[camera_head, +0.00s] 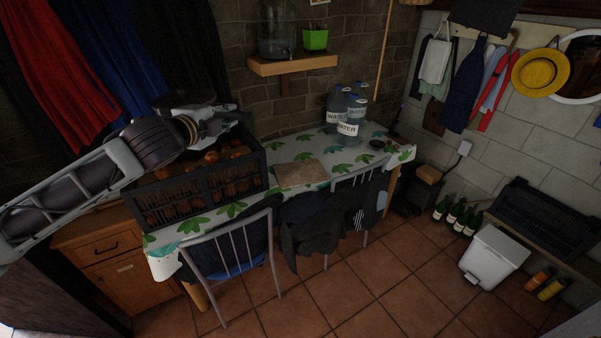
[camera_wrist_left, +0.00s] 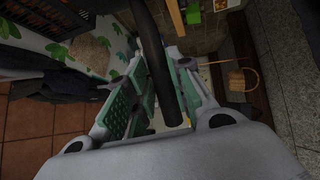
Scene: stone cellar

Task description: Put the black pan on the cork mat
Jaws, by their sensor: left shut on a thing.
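My left gripper (camera_head: 214,118) is above the crate at the back left of the table in the head view. In the left wrist view, its green-padded fingers (camera_wrist_left: 160,98) are shut around a long dark bar, which looks like the handle of the black pan (camera_wrist_left: 157,55). My right gripper is not in view.
A dark slatted crate (camera_head: 205,190) of round orange-red fruit stands between my left arm and the mat. Several water bottles (camera_head: 347,128) and a small dark dish (camera_head: 377,144) stand farther right on the table. Chairs (camera_head: 235,256) stand along the front. A shelf (camera_head: 292,64) juts out above.

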